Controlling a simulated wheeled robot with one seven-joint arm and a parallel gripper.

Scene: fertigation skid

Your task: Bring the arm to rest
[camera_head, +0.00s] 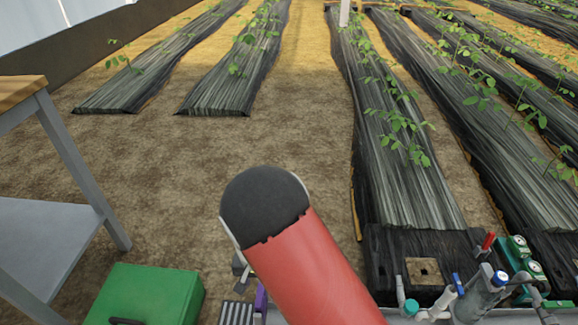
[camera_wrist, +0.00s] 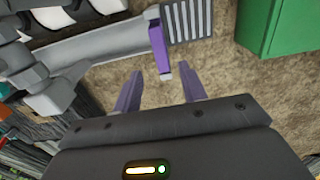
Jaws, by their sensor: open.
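My gripper (camera_wrist: 162,84) shows in the wrist view with its two purple fingers spread apart. No object is held between them. A purple upright piece (camera_wrist: 157,48) on the edge of a grey metal part stands just beyond the fingertips, near the middle of the gap. I cannot tell whether anything touches it. In the head view my red arm link with its dark rounded cap fills the lower middle and hides the gripper.
A green box (camera_head: 150,296) stands on the soil at lower left, beside a table (camera_head: 48,225). The skid's pipes and valves (camera_head: 480,290) are at lower right. A grey slotted plate (camera_wrist: 187,20) lies near the purple piece. Open soil (camera_head: 150,170) lies ahead, before the covered plant rows.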

